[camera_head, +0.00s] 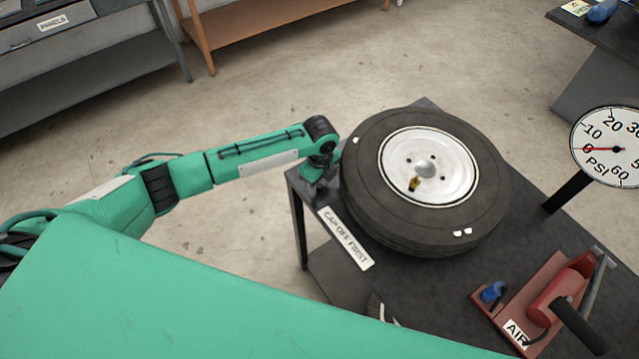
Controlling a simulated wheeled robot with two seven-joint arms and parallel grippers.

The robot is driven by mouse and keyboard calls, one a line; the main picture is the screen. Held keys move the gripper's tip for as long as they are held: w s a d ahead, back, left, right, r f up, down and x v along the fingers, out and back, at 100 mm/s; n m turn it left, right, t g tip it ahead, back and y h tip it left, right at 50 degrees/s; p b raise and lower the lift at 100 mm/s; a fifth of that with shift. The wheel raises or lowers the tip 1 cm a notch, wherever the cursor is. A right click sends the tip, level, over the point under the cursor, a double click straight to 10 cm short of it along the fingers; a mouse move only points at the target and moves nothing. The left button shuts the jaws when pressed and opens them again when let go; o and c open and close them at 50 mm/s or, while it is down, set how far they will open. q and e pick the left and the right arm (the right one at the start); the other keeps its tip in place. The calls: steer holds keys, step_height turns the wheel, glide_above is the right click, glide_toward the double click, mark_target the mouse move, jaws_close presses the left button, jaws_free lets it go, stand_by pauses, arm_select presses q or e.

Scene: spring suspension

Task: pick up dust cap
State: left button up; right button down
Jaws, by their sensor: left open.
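A wheel with a black tyre (365,205) and a white rim (455,150) lies flat on the dark table (415,300). A small brass-coloured valve piece (414,184) stands up from the rim, left of and below the domed hub. I cannot make out a separate dust cap; one on this valve is too small to tell apart. My left gripper (317,192) points down at the table's left corner, left of the tyre and apart from the valve. It is open, and nothing shows in it. Its fingertips are small and dark in this view. My right gripper is out of view.
A label reading "CAP OFF FIRST" (345,238) lies on the table's left edge. A red air pump (545,305) with a blue piece (492,292) stands at the lower right. A PSI gauge (608,147) rises on a post at right. The floor left of the table is clear.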

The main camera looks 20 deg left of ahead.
mark_target(320, 186)
arm_select(q)
steer(key=shift+f, duration=0.3)
jaws_close()
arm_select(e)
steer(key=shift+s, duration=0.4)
arm_select(q)
steer(key=shift+r, duration=0.15)
